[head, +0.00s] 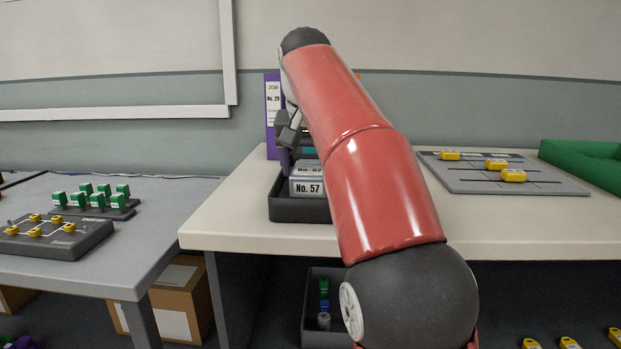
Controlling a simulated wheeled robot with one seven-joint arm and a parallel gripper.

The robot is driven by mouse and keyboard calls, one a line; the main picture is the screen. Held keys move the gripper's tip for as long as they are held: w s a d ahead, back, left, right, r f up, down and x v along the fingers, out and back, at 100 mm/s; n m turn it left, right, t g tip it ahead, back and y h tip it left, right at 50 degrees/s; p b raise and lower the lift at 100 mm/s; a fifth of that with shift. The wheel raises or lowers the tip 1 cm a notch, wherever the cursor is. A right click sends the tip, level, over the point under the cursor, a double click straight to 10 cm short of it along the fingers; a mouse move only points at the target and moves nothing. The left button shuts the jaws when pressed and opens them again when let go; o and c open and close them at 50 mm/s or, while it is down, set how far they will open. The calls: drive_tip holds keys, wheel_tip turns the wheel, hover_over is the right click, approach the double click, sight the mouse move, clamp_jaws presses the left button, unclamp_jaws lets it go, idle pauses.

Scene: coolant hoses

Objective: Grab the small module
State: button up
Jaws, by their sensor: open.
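My gripper (285,160) is at the left end of my red arm, just above the black bin (300,212) on the cream table. It is open, and its fingers are seen edge-on. Grey boxes labelled "No. 57" (307,187) stand in this bin, right beside the fingers; whether they touch I cannot tell. No thing in view is marked as the small module. Small yellow modules (513,175) sit on a grey slotted board (470,184) at the right. Green modules (97,200) stand in a rack on the left table. My arm hides the right part of the bin.
A purple binder (271,105) stands behind the bin. A green-walled tray (585,160) is at the far right. A dark board with yellow pieces (50,238) is on the left table. Another bin (312,310) with small parts is below. The table front right is clear.

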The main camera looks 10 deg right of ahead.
drive_tip(key=shift+w+d+f, duration=0.1)
drive_tip(key=shift+w+f, duration=0.05)
drive_tip(key=shift+f, duration=0.35)
drive_tip(key=shift+f, duration=0.2)
drive_tip(key=c, duration=1)
drive_tip(key=shift+c, duration=0.2)
